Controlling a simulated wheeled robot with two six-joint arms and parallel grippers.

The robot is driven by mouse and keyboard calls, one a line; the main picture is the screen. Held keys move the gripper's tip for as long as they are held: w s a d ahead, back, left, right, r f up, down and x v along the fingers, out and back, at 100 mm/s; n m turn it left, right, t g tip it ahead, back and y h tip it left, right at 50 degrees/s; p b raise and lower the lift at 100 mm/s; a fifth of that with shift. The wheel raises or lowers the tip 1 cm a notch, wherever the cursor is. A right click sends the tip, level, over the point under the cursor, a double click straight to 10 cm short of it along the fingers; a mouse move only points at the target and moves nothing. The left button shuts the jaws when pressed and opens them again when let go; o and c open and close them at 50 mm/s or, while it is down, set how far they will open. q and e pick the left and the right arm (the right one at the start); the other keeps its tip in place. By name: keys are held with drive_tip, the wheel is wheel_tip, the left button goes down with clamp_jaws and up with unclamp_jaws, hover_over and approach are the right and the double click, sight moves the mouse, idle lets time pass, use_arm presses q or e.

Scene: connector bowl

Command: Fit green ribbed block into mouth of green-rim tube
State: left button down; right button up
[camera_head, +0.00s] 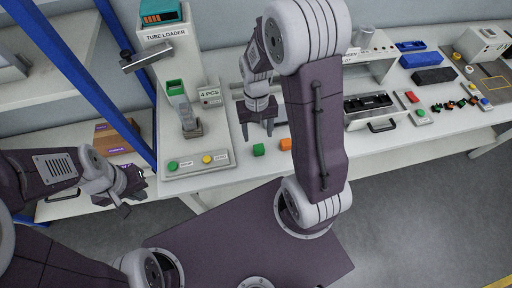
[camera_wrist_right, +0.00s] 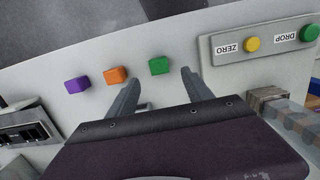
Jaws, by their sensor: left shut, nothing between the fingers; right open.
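The green block (camera_head: 258,150) lies on the table near its front edge; its ribs are too small to make out. In the right wrist view the green block (camera_wrist_right: 159,65) lies just beyond the fingertips, roughly in line with the gap between them. My right gripper (camera_head: 258,135) is open and empty, pointing down close to the block; its two fingers also show in the right wrist view (camera_wrist_right: 160,79). A green-rimmed tube mouth (camera_head: 176,88) shows at the tube loader, left of my right gripper. My left gripper (camera_head: 138,190) is shut and empty, left of the table.
An orange block (camera_head: 285,144) lies right of the green one, and a purple block (camera_wrist_right: 77,84) lies beyond it. The tube loader (camera_head: 165,38) stands on a white base with green and yellow buttons. A drawer unit (camera_head: 370,107) stands to the right.

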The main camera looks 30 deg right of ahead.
sight(259, 147)
drive_tip(key=f, duration=0.3)
drive_tip(key=shift+s+d+f, duration=0.2)
drive_tip(key=shift+f, duration=0.1)
drive_tip(key=f, duration=0.4)
drive_tip(key=shift+s+a+f, duration=0.2)
drive_tip(key=shift+s+f, duration=0.15)
drive_tip(key=shift+f, duration=0.2)
clamp_jaws()
